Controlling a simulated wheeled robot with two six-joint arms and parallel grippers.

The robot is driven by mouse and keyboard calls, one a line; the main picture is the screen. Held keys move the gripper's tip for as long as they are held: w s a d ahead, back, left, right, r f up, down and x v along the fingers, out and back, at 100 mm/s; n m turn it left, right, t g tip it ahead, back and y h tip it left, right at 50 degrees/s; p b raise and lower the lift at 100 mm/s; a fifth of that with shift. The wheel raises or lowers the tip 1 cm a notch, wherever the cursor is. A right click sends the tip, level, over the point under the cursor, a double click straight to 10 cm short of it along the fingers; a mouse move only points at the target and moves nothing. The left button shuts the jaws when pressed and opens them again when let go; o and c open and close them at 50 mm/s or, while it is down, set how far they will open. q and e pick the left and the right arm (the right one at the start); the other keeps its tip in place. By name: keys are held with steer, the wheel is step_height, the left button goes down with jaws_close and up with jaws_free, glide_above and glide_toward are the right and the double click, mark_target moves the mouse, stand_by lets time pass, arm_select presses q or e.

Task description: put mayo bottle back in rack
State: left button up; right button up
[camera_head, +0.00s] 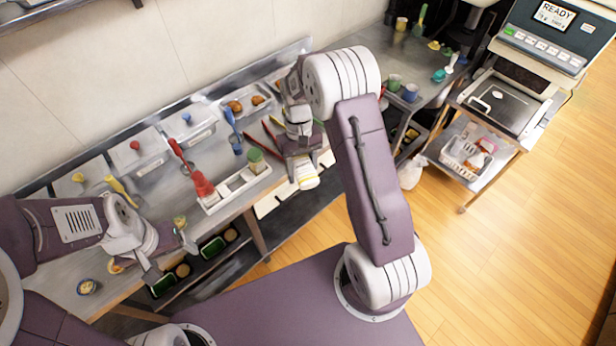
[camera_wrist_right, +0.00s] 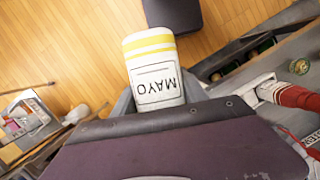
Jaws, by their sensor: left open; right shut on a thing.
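The mayo bottle (camera_head: 306,178) is white with yellow bands, and its MAYO label reads upside down in the right wrist view (camera_wrist_right: 157,85). My right gripper (camera_head: 302,160) is shut on it and holds it beyond the table's front edge, to the right of the rack. The white rack (camera_head: 212,208) sits at the table's front edge. It holds a red bottle (camera_head: 203,187) at its left and a green-topped bottle (camera_head: 256,160) at its right, with open slots between. My left gripper (camera_head: 172,260) is open and empty near the table's front edge, left of the rack.
Lidded metal pans (camera_head: 138,150) line the back of the table. A red-handled tool stands behind the red bottle, and a blue-handled one (camera_head: 232,127) stands farther right. A lower shelf holds dark trays (camera_head: 212,248). A small cup (camera_head: 86,287) is at the near left.

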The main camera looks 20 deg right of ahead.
steer(key=w+d+f+t, duration=0.1)
steer(key=w+f+t, duration=0.2)
steer(key=w, duration=0.8)
steer(key=w+a+r+n+t+b, duration=0.1)
steer(key=w+a+r+t+b, duration=0.1)
steer(key=w+a+t+b, duration=0.6)
steer(key=s+a+n+t+y+b, duration=0.1)
steer(key=a+t+y+b, duration=0.1)
steer(key=a+b, duration=0.2)
steer(key=s+a+n+t+y+b, duration=0.1)
steer(key=a+b, duration=0.3)
steer(key=a, duration=0.4)
steer(key=shift+s+a+f+n+t+y, duration=0.35)
steer(key=shift+n+t, duration=0.25)
steer(key=shift+t, duration=0.2)
steer(key=shift+d+f, duration=0.1)
steer(key=shift+f, duration=0.05)
step_height(320, 180, down, 6)
steer(key=b, duration=0.5)
steer(key=shift+f, duration=0.2)
steer(key=shift+f+b, duration=0.55)
steer(key=shift+b, duration=0.1)
